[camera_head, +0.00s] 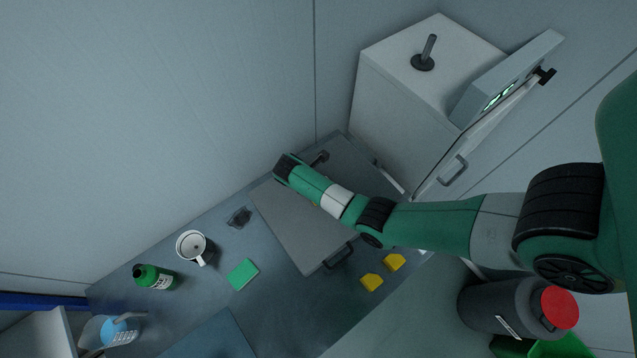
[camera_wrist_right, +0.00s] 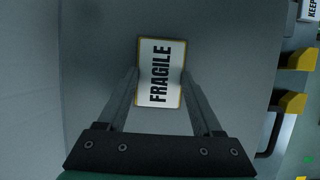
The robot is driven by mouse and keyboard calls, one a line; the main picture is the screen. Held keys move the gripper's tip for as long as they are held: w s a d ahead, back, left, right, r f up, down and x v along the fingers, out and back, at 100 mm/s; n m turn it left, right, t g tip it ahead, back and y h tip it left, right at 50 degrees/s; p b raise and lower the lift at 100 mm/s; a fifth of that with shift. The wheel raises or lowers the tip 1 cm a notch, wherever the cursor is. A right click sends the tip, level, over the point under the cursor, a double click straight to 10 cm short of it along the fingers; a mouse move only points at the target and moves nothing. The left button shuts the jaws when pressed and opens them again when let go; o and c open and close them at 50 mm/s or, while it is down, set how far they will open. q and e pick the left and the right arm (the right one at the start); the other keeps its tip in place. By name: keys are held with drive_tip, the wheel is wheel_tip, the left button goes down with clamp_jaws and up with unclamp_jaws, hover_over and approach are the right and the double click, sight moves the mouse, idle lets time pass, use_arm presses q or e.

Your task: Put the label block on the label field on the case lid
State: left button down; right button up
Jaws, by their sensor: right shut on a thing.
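The label block (camera_wrist_right: 160,58), white with yellow edges and the word FRAGILE, is between the two fingers of my right gripper (camera_wrist_right: 160,84) in the right wrist view. The gripper is shut on it. Behind the block is the flat grey case lid (camera_wrist_right: 95,60), which also shows in the head view (camera_head: 285,222). I cannot tell whether the block touches the lid. No label field shows; the block or my arm may hide it. In the head view my right arm reaches over the lid and its wrist hides the block. My left gripper is out of view.
The case has a dark handle (camera_head: 338,257) on its front side. Two yellow pieces (camera_head: 371,282) lie in front of it. A green sponge-like block (camera_head: 243,274), a white mug (camera_head: 193,247) and a green bottle (camera_head: 153,277) stand left. A white cabinet (camera_head: 400,110) stands behind.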

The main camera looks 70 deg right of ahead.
drive_tip(key=shift+f, duration=0.2)
drive_tip(key=o, duration=1.3)
drive_tip(key=shift+r, duration=0.1)
drive_tip(key=shift+a+r, duration=0.1)
drive_tip(key=shift+r, duration=0.4)
drive_tip(key=p+v, duration=0.3)
drive_tip(key=v, duration=0.8)
drive_tip(key=shift+w+a+r+p, duration=0.1)
drive_tip(key=shift+w+p, duration=0.1)
drive_tip(key=shift+p, duration=0.15)
